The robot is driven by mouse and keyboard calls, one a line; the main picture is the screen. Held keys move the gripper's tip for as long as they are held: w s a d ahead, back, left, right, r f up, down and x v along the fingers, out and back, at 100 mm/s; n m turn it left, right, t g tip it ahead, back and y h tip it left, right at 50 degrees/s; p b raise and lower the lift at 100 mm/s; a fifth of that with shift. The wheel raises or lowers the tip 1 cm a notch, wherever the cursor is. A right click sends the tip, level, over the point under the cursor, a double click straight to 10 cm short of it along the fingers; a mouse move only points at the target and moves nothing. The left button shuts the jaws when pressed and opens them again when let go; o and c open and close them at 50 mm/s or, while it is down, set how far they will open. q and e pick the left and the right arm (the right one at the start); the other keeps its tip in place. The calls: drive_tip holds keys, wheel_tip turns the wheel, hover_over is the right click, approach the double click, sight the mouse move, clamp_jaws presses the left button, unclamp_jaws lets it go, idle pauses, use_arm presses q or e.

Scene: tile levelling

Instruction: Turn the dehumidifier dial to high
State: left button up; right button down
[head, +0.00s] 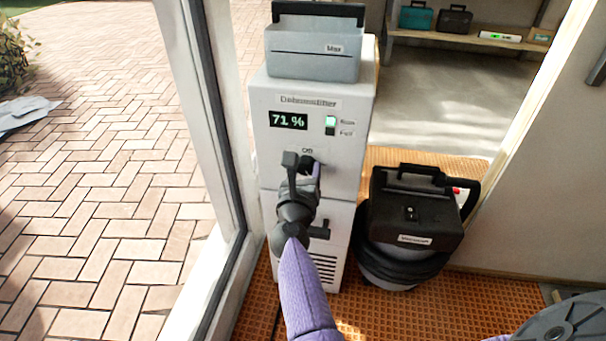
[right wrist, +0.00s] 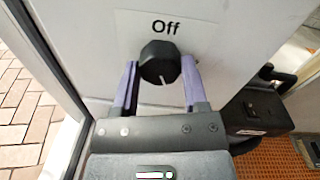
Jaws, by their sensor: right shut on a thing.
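The white dehumidifier (head: 351,158) stands upright by the door frame, with a display (head: 288,120) reading 71 %. A green light glows by its upper indicator label. Its black dial (right wrist: 160,64) sits under the word "Off" in the right wrist view, its white pointer mark aimed downward, slightly right. My right gripper (right wrist: 160,88) is shut on the dial, one purple finger on each side. In the head view my right gripper (head: 304,166) is at the dehumidifier's front and covers much of the dial. My left gripper is not in view.
A grey container (head: 312,65) marked Max sits on top of the dehumidifier. A black vacuum (head: 415,215) stands close on its right, on orange matting (head: 490,292). The door frame (head: 205,110) is close on the left, with brick paving beyond. A shelf (head: 465,42) with boxes is behind.

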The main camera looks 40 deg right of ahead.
drive_tip(key=m, duration=0.1)
drive_tip(key=m+b, duration=0.1)
drive_tip(key=shift+f+m, duration=0.2)
drive_tip(key=shift+m, duration=0.1)
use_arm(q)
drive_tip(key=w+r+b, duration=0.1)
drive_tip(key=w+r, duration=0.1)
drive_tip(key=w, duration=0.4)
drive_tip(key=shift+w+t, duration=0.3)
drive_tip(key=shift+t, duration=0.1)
use_arm(e)
drive_tip(key=shift+r+m, duration=0.1)
drive_tip(key=shift+m, duration=1.2)
drive_tip(key=shift+c, duration=0.5)
unclamp_jaws()
